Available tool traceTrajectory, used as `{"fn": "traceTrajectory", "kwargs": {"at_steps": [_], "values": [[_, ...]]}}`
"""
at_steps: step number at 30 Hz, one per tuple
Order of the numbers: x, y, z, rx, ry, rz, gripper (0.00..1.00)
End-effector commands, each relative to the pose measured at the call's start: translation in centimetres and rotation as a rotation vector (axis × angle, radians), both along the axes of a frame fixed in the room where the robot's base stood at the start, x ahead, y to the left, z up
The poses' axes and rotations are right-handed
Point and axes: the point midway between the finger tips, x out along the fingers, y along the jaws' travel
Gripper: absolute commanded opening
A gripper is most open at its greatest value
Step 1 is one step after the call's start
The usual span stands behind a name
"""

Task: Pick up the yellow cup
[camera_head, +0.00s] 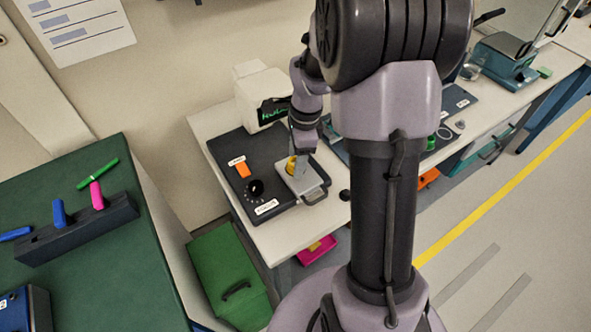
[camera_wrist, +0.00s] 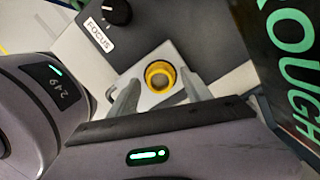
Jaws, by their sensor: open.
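The yellow cup (camera_wrist: 160,76) stands on a light grey plate (camera_wrist: 128,79) and is seen from above in the wrist view, its round rim between my two open fingers. In the head view only a bit of the yellow cup (camera_head: 291,165) shows beside my gripper (camera_head: 300,165). In the wrist view my gripper (camera_wrist: 160,95) is open, with one finger on each side of the cup. I cannot tell whether either finger touches it. The plate (camera_head: 312,180) has a handle at its front edge.
A white device with a green-lettered screen (camera_head: 273,111) stands behind. A green table (camera_head: 100,270) with coloured-handled tools is at left.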

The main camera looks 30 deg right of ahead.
Motion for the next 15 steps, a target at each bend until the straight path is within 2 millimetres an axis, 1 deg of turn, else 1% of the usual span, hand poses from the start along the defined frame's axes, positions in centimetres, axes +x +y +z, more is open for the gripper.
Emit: {"fn": "traceTrajectory", "kwargs": {"at_steps": [4,5,6,8,9,13,14,15], "values": [[0.05,0.01,0.12,-0.001,-0.002,0.000,0.57],[0.05,0.01,0.13,-0.001,-0.002,0.000,0.56],[0.05,0.01,0.14,-0.001,-0.002,0.001,0.48],[0.05,0.01,0.15,-0.001,-0.002,0.001,0.36],[0.05,0.01,0.15,-0.001,-0.002,0.001,0.28],[0.05,0.01,0.15,0.000,-0.001,0.001,0.02],[0.05,0.01,0.15,0.000,-0.001,0.001,0.00],[0.04,0.00,0.16,-0.001,-0.002,0.001,0.00]]}}
